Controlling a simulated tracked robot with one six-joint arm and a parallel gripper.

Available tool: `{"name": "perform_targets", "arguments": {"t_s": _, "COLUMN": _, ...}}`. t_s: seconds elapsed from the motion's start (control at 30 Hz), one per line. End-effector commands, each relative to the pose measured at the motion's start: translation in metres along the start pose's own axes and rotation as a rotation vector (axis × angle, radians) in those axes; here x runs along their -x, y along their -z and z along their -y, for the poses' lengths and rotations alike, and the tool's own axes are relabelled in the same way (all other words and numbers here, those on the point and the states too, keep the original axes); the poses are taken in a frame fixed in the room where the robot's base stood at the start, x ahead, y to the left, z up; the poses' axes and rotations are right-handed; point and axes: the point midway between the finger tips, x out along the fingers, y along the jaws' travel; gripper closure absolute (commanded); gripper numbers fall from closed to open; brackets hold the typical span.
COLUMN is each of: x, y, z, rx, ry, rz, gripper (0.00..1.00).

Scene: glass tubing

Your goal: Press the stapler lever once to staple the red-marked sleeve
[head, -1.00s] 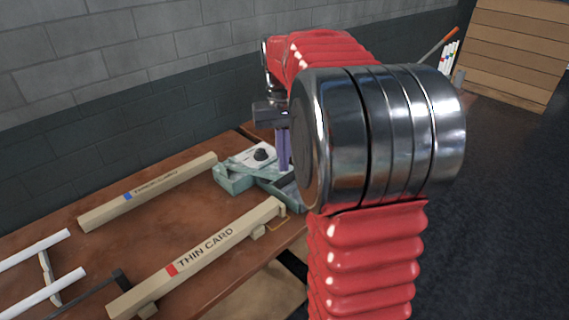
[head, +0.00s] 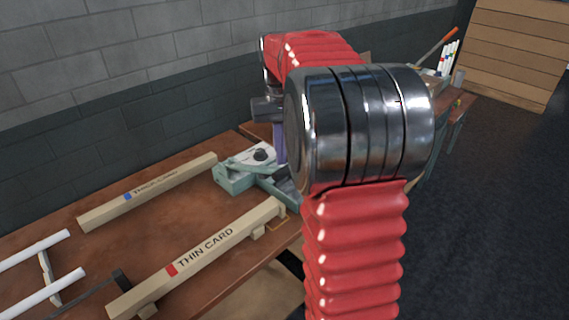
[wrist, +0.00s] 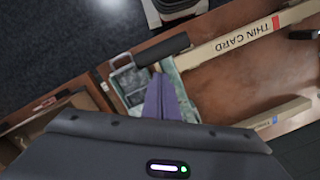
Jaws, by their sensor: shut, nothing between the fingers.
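A teal device (head: 232,178), seemingly the stapler, sits on the brown bench beyond my arm. It also shows in the wrist view (wrist: 128,82), with a dark cylindrical bar (wrist: 162,50) close by that may be its lever. My gripper (head: 280,162) points down over the device with its purple fingers together and empty. In the wrist view the fingertips (wrist: 157,78) appear just beside the dark bar; contact cannot be told. My arm hides the device's right side.
White tubes (head: 40,288) lie at the left. A grey block wall (head: 120,80) stands behind the bench (head: 130,238). Open bench surface lies between the rails.

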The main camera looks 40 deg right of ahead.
Motion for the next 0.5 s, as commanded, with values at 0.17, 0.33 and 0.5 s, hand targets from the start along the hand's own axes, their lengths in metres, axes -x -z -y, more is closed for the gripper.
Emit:
{"name": "perform_targets", "arguments": {"t_s": 0.17, "x": 0.000, "y": 0.000, "z": 0.000, "rx": 0.000, "ry": 0.000, "rz": 0.000, "gripper": 1.00}}
{"name": "perform_targets", "arguments": {"t_s": 0.33, "x": 0.003, "y": 0.000, "z": 0.000, "rx": 0.000, "ry": 0.000, "rz": -0.001, "gripper": 1.00}}
{"name": "perform_targets", "arguments": {"t_s": 0.5, "x": 0.017, "y": 0.001, "z": 0.000, "rx": 0.000, "ry": 0.000, "rz": -0.002, "gripper": 1.00}}
